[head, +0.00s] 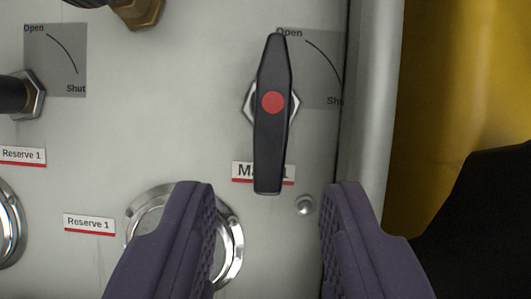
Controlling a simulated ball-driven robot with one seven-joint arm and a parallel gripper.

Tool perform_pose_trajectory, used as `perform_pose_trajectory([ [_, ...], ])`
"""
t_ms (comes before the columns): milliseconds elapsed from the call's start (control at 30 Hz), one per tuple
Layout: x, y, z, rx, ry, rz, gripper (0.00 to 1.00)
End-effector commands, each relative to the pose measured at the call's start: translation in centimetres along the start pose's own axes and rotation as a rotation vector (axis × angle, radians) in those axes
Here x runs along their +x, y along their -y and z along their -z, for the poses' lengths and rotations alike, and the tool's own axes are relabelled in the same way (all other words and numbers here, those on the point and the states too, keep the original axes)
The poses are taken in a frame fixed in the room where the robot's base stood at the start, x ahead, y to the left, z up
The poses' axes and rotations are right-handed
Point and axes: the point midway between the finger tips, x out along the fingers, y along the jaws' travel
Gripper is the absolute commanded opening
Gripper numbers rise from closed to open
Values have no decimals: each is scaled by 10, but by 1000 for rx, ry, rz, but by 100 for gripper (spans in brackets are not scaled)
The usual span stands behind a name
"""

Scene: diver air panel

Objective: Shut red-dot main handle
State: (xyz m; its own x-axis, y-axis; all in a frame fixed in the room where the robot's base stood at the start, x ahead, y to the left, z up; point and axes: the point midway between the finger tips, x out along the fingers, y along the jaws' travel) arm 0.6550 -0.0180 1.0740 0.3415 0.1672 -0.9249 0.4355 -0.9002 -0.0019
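The red-dot main handle (272,150) is a long black lever with a red dot near its middle, on a hex nut on the pale panel. It stands nearly upright, its upper end beside the "Open" mark of the grey Open/Shut plate (322,75). Its lower end covers part of the Main 1 label (242,172). My gripper (268,195) is open, with its two purple fingers apart. The fingertips show just below and to either side of the handle's lower end. Nothing is between the fingers, and I cannot tell whether they touch the panel.
Another Open/Shut plate (50,45) and a black handle on a hex nut (30,95) are at left. A round metal fitting (150,205) is partly behind my left finger. A raised panel edge (377,110) and a yellow surface (450,90) lie to the right.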

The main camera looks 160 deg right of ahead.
Motion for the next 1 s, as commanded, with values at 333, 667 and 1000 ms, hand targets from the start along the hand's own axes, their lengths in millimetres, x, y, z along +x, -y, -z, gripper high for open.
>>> perform_pose_trajectory([
  [333, 15, 0, 1, 0, -2, -2, 39],
  [667, 15, 0, 1, 0, -2, -2, 0],
  [1000, 14, 1, 1, 26, -1, -12, 0],
])
